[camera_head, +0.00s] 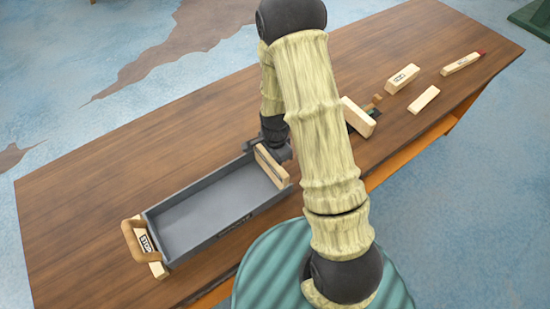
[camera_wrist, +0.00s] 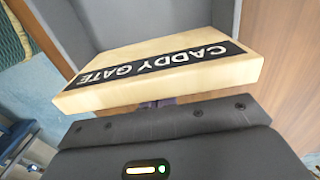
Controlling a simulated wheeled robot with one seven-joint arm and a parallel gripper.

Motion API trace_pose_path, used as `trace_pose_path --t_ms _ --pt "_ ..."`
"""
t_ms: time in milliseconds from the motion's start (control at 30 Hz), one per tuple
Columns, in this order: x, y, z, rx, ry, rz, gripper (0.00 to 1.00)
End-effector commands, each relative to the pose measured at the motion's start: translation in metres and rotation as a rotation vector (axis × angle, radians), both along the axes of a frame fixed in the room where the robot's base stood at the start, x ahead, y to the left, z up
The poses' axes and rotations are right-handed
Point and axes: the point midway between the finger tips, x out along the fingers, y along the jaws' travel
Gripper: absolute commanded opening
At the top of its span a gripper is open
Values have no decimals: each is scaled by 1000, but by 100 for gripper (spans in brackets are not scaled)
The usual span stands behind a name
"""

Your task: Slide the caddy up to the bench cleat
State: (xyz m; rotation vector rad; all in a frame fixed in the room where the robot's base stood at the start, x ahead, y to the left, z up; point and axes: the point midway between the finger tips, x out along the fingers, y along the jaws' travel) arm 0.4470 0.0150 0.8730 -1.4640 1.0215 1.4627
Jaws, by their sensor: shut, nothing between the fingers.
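The caddy (camera_head: 210,238) is a long grey open tray on the bench, empty inside. A brown loop handle (camera_head: 131,238) is at its left end. A pale block marked "STOP" (camera_head: 147,244) shows at that end beside the handle; whether the caddy touches it is unclear. The pale caddy gate (camera_head: 268,166) stands across the right end; its "CADDY GATE" label (camera_wrist: 165,65) shows in the wrist view. My gripper (camera_head: 276,146) is shut and empty, low at the gate end. Its fingertips are mostly hidden by the gate in the wrist view (camera_wrist: 158,103). Contact is unclear.
The wooden bench (camera_head: 100,175) is bare behind the caddy. Right of my arm lie a pale block by a dark piece (camera_head: 357,117), two small blocks (camera_head: 402,78) (camera_head: 424,99) and a red-tipped bar (camera_head: 461,63). The bench's front edge is close to the caddy.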

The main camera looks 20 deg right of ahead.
Motion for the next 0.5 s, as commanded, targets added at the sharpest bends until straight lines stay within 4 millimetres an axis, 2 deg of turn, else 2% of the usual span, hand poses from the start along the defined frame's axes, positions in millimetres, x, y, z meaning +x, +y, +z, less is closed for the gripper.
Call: trace_pose_path --t_ms 267,367,500 --pt "0 1 0 3 3 5 0" --pt "2 -7 0 3 3 5 0" --pt "8 -27 0 2 1 3 0"
